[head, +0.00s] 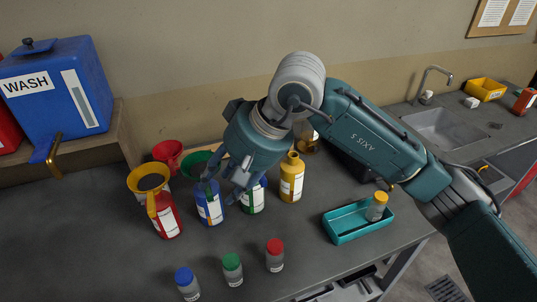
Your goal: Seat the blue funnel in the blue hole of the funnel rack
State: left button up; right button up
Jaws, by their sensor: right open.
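My right gripper (222,196) reaches down over the bottles at the centre-left of the counter. Its fingers are apart, close to the blue bottle (209,208) and the green bottle (254,200). I cannot make out the blue funnel; the gripper and arm cover part of this area. A red funnel (168,150), a green funnel (192,163) and a yellow funnel (148,174) show left of the gripper. Only a tan strip (211,149), perhaps the funnel rack, shows behind them, and no blue hole is visible. My left gripper is out of view.
A red bottle (167,217) and a yellow bottle (291,179) flank the group. Capped jars (232,270) stand at the front. A teal tray (345,232) holds a yellow-capped jar (376,207). A blue WASH tank (60,90) is at left, a sink (440,128) at right.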

aim_at(263, 177)
jog(key=w+d+r+t+h, duration=0.2)
jog(key=w+d+h, duration=0.25)
jog(key=d, duration=0.45)
jog(key=shift+n, duration=0.4)
jog(key=p+x, duration=0.1)
jog(key=x, duration=0.2)
jog(key=p+x, duration=0.1)
jog(key=x, duration=0.2)
jog(key=p+x, duration=0.2)
jog(key=x, duration=0.2)
jog(key=shift+w+d, duration=0.15)
jog(key=shift+w, duration=0.15)
jog(key=shift+w+f, duration=0.15)
jog(key=shift+f, duration=0.25)
grip_shut()
jog(key=shift+r, duration=0.8)
jog(key=shift+r, duration=0.15)
